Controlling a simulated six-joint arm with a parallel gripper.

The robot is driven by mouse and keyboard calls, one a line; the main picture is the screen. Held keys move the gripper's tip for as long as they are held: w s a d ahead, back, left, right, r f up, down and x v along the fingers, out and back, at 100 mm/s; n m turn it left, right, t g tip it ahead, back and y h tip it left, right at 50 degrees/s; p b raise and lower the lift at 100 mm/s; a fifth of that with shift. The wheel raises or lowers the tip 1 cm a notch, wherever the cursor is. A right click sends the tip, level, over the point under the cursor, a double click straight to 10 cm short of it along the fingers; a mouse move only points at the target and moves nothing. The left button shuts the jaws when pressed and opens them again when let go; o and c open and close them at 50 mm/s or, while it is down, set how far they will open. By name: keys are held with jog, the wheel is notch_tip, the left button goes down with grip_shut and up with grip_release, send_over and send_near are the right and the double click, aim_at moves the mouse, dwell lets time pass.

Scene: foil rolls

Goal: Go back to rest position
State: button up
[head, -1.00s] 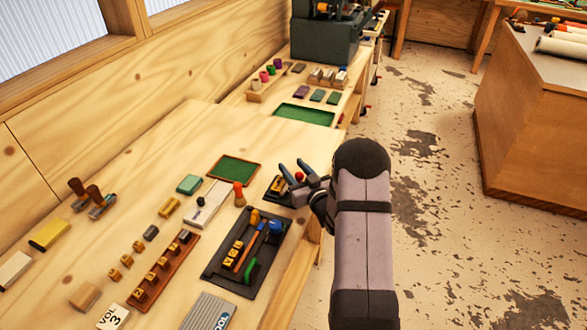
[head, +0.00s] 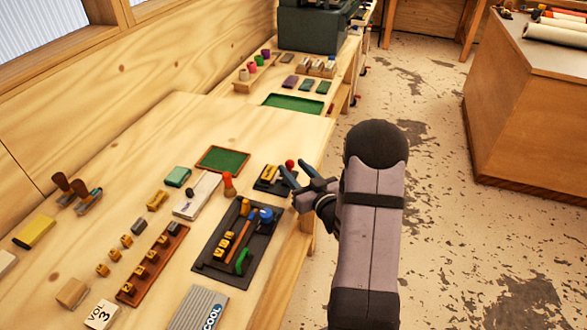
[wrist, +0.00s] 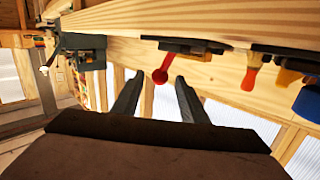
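My gripper (head: 291,184) is at the right edge of the wooden workbench (head: 120,150), beside a small dark tray (head: 268,187) with a yellow piece and a red knob (head: 290,164). Its two fingers are spread apart. In the wrist view the gripper (wrist: 155,85) shows two separate fingers with nothing between them, and the red-knobbed piece (wrist: 160,74) lies beyond them. My gripper looks empty.
A black tray (head: 264,252) holds an orange-handled tool, a blue round piece and a green piece. A green pad (head: 222,159), a white box (head: 197,196) and a brown rack (head: 128,297) also lie on the bench. Open floor (head: 440,240) is at the right.

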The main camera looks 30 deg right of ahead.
notch_tip(320, 180, up, 8)
jog(key=a+m+p, duration=0.2)
jog(key=p, duration=0.2)
jog(key=s+a+m+g+h+p, duration=0.2)
jog(key=s+a+g, duration=0.2)
jog(key=s+g, duration=0.1)
jog(key=s+a+f+g, duration=0.1)
jog(key=s+f+g, duration=0.1)
jog(key=s, duration=0.1)
jog(key=s+a+f+g+b, duration=0.1)
jog(key=s+f+g, duration=0.1)
jog(key=s, duration=0.1)
jog(key=s+a+f+n+g+b, duration=0.1)
jog(key=s+f, duration=0.1)
jog(key=s, duration=0.1)
jog(key=shift+s+a+f+g, duration=0.1)
jog(key=shift+a+f+g, duration=0.25)
jog(key=shift+a+g, duration=0.05)
jog(key=s+a+f+n+g+b, duration=0.1)
jog(key=s+a+g, duration=0.2)
jog(key=s, duration=0.4)
jog(key=s+a+f+n+g+y+b, duration=0.1)
jog(key=s+a+n+g, duration=0.1)
jog(key=s, duration=0.5)
jog(key=shift+a+f+g, duration=0.3)
jog(key=shift+a+g, duration=0.2)
jog(key=shift+a, duration=0.2)
